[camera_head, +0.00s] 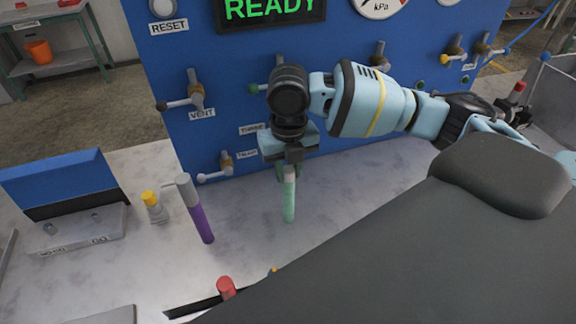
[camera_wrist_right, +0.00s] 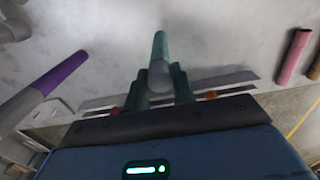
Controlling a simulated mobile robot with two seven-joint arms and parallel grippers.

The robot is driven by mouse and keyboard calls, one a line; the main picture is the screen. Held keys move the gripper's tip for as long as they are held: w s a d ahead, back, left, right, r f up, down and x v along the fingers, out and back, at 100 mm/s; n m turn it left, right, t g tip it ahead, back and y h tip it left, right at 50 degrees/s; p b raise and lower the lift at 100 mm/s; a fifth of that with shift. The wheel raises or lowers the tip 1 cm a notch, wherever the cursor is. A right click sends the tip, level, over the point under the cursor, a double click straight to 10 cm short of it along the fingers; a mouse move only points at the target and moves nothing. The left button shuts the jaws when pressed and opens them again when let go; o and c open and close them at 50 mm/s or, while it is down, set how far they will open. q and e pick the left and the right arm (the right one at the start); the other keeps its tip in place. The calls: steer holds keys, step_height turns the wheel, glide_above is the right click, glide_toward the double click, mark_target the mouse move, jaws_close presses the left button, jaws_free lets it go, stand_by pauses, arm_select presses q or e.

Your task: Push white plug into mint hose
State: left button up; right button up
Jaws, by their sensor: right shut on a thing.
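The mint hose (camera_head: 289,203) stands near upright in front of the blue panel, below my right gripper (camera_head: 291,157). A pale piece, the white plug (camera_head: 289,174), shows at its upper end, just under the fingers. In the right wrist view the white plug (camera_wrist_right: 159,76) sits between the two fingers of my right gripper (camera_wrist_right: 164,88), which is shut on it. The mint hose (camera_wrist_right: 160,46) extends straight beyond the plug, in line with it. They look in contact, but I cannot tell how deep the plug sits. My left gripper is not in view.
A purple hose (camera_head: 201,224) with a grey upper part hangs to the left, beside a yellow-capped fitting (camera_head: 152,206). The blue panel (camera_head: 225,105) with valves stands close behind. A red-topped item (camera_head: 226,288) is at the front.

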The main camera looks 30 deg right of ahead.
mark_target(289, 170)
steer(key=o, duration=1)
steer(key=shift+f, duration=0.1)
steer(key=shift+o, duration=0.2)
steer(key=shift+r, duration=3.95)
steer(key=shift+f, duration=0.1)
